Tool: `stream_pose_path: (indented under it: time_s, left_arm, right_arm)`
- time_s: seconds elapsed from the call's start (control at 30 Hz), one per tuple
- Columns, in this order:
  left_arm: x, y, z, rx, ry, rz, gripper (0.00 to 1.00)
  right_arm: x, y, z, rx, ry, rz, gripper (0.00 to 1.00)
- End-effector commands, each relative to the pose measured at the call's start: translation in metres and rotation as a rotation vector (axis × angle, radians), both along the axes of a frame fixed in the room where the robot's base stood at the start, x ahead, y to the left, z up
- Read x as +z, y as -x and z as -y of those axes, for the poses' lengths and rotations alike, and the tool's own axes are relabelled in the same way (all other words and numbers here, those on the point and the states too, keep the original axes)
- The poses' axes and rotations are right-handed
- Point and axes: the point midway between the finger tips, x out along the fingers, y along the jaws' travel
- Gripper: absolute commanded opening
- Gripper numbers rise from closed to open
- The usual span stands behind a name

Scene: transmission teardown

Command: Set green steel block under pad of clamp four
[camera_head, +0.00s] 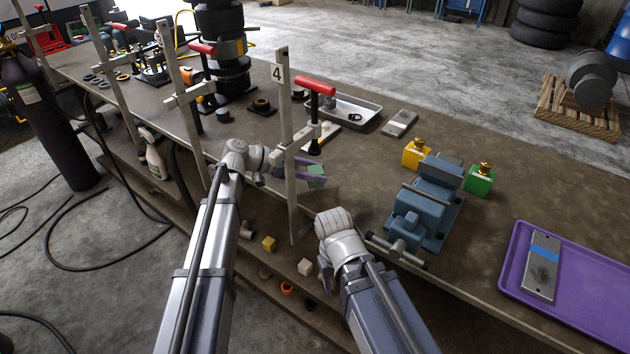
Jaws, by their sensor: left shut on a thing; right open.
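Clamp four has an upright steel bar (290,200) with a "4" plate (277,73), a red handle (316,86) and a dark pad (315,149) at the foot of its spindle. My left gripper (312,173) reaches behind the bar from the left and is shut on the green steel block (317,170). The block shows just below the pad in the picture, with a gap between them; whether it touches the bench is unclear. The bar hides part of my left gripper. My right gripper (328,272) is open, low at the bench's front edge, its fingers mostly hidden.
A blue vise (430,195) stands right of the clamp, with yellow (416,153) and green (480,179) brass-knobbed blocks beside it. A purple tray (515,270) lies far right. A metal tray (358,108) is behind the clamp. Other clamps (182,90) line the edge at left.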

Motion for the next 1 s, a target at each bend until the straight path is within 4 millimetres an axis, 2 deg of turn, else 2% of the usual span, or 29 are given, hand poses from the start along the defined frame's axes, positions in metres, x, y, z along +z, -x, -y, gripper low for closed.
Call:
stream_pose_path:
  time_s: [0.03,0.17,0.63,0.67,0.9,1.0]
  left_arm:
    - [-0.014,0.000,0.000,0.000,0.003,0.000,0.00]
    - [-0.027,0.000,0.000,0.000,0.003,0.000,0.00]
    - [-0.030,0.000,-0.001,0.000,0.003,0.000,0.00]
    - [-0.029,0.000,-0.001,0.000,0.000,0.000,0.59]
    - [-0.029,0.000,-0.001,0.000,0.000,0.000,0.86]
    - [-0.029,0.000,-0.001,0.000,0.000,0.000,0.86]
  right_arm:
    - [-0.015,0.000,0.000,0.000,0.000,0.000,0.57]
    - [-0.027,0.000,0.000,0.000,0.000,0.000,0.57]
    - [-0.031,0.000,0.000,0.000,0.000,0.000,0.57]
    - [-0.029,0.000,0.000,0.000,0.000,0.000,0.57]
    - [-0.029,0.000,0.000,0.000,0.000,0.000,0.57]
    - [-0.029,0.000,0.000,0.000,0.000,0.000,0.57]
